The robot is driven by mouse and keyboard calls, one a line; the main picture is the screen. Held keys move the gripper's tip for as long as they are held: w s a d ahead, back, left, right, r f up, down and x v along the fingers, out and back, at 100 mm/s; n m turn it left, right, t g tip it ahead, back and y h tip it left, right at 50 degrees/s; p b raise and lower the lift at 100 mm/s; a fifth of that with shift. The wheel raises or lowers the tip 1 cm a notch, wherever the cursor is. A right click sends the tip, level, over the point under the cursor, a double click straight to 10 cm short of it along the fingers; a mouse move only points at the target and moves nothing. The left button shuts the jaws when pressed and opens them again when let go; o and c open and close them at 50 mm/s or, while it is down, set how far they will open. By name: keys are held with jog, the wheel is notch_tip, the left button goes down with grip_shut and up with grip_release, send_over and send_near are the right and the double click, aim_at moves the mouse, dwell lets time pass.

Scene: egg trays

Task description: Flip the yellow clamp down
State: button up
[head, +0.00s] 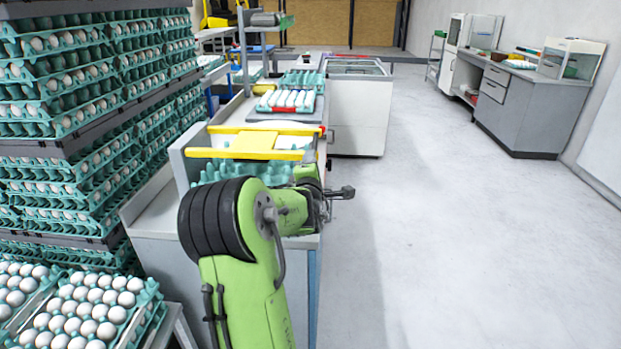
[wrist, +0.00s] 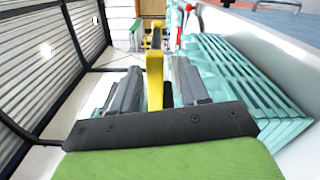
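The yellow clamp (head: 253,143) sits over the tray holder on the bench in the head view. It has a far crossbar, a near crossbar and a flat plate between them. Teal egg trays (head: 240,170) lie under it, partly hidden by my arm. In the wrist view, my gripper (wrist: 157,68) has its two grey fingers apart, with a gap on each side of a yellow bar (wrist: 155,78). The bar shows between and beyond the fingers; I cannot tell whether it touches them. The trays show as a stack (wrist: 245,85) on the right. The fingers are hard to make out in the head view.
Tall stacks of egg trays (head: 70,185) stand left of the bench. A tray of white eggs (head: 287,100) lies farther along the bench, beside a white cabinet (head: 357,110). The floor (head: 440,240) to the right is clear.

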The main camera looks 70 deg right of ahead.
jog(key=v, duration=0.8)
jog(key=shift+s+d, duration=0.1)
jog(key=shift+d, duration=0.05)
